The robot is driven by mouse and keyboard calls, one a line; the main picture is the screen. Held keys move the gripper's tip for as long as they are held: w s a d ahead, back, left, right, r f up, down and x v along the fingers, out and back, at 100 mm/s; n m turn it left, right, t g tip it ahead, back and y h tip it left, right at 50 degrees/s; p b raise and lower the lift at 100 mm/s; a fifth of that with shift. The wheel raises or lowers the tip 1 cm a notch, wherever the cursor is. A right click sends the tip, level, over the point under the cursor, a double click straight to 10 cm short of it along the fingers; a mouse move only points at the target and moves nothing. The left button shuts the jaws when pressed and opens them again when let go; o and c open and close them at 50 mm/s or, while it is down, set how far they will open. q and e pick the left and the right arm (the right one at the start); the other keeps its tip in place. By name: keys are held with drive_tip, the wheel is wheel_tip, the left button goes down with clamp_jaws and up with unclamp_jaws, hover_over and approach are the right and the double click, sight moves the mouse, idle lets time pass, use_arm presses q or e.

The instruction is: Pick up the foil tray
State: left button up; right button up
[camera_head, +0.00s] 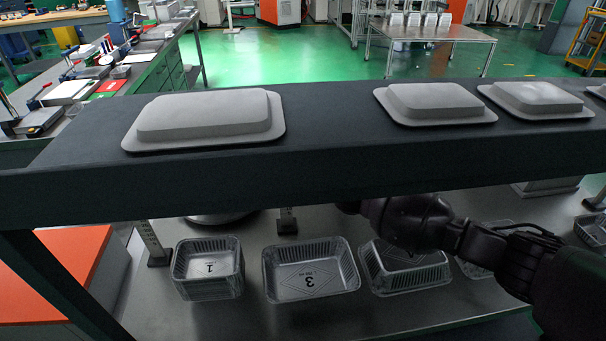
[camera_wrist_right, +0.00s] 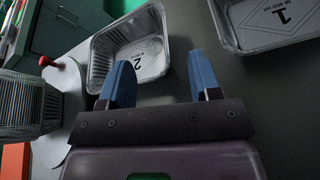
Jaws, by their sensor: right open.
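My right arm crosses in front of the third tray, and the shelf hides that arm's gripper. In the right wrist view, my right gripper (camera_wrist_right: 162,82) is open and empty, its two blue fingers wide apart. A foil tray marked 2 (camera_wrist_right: 160,62) lies beyond the left finger, which overlaps it in the picture. A tray marked 1 (camera_wrist_right: 235,42) is at upper right. My left gripper is not in view.
A dark shelf (camera_head: 330,165) with several grey lidded shapes (camera_head: 205,115) runs above the trays. More foil trays (camera_head: 590,232) stand at the right, partly hidden. An orange-topped box (camera_head: 70,265) stands at the left. A red knob (camera_wrist_right: 46,61) shows in the wrist view.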

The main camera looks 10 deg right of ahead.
drive_tip(key=b+x, duration=0.1)
drive_tip(key=x, duration=0.3)
drive_tip(key=shift+a+f+b, duration=0.25)
drive_tip(key=shift+f+b, duration=0.15)
drive_tip(key=shift+f, duration=0.1)
drive_tip(key=shift+w, duration=0.3)
drive_tip(key=shift+r, duration=0.15)
drive_tip(key=c, duration=1)
clamp_jaws()
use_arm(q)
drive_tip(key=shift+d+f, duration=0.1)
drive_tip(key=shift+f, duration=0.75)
